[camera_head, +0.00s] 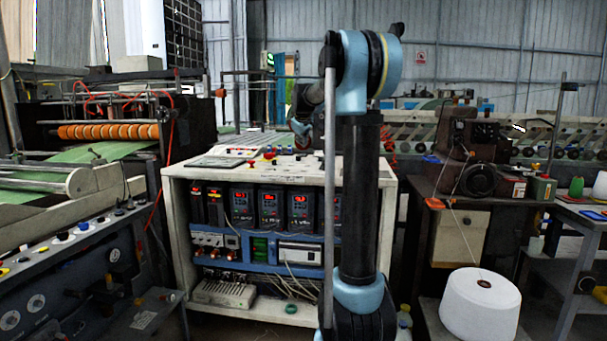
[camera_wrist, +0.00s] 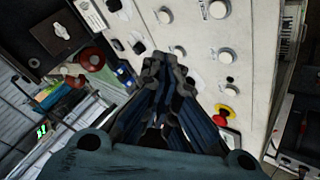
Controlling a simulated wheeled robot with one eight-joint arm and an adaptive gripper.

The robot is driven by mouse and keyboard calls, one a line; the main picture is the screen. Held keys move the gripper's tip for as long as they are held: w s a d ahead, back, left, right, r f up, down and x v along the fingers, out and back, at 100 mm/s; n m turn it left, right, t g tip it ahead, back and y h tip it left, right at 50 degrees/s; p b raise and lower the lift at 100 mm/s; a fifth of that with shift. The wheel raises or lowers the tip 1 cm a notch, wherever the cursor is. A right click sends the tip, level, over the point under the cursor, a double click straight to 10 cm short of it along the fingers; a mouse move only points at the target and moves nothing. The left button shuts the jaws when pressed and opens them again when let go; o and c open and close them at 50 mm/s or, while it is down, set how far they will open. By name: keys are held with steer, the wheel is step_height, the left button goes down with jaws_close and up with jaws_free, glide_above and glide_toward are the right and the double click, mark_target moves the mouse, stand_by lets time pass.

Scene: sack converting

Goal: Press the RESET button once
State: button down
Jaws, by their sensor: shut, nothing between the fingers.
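The control cabinet (camera_head: 330,173) stands in the middle of the head view, with buttons and knobs on its sloped top. In the wrist view its pale panel (camera_wrist: 262,60) carries several white round knobs, dark switches and a red button on a yellow base (camera_wrist: 227,114). Small labels are too blurred to read, so I cannot tell which control is RESET. My gripper (camera_wrist: 165,62) is shut and empty, pointing at the panel. Its fingers cover part of the panel. Whether the tips touch it cannot be told. In the head view my arm hides part of the cabinet top.
A machine with orange rollers (camera_head: 108,131) stands left of the cabinet. A white thread cone (camera_head: 480,305) and a brown sewing machine (camera_head: 468,150) on a bench are at the right. In the wrist view, red round parts (camera_wrist: 91,59) lie at the panel's left.

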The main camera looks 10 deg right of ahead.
steer(key=shift+f, duration=0.15)
steer(key=shift+f, duration=4.3)
steer(key=shift+s+f, duration=0.1)
steer(key=shift+f, duration=0.65)
steer(key=shift+r, duration=0.85)
steer(key=shift+r, duration=2.5)
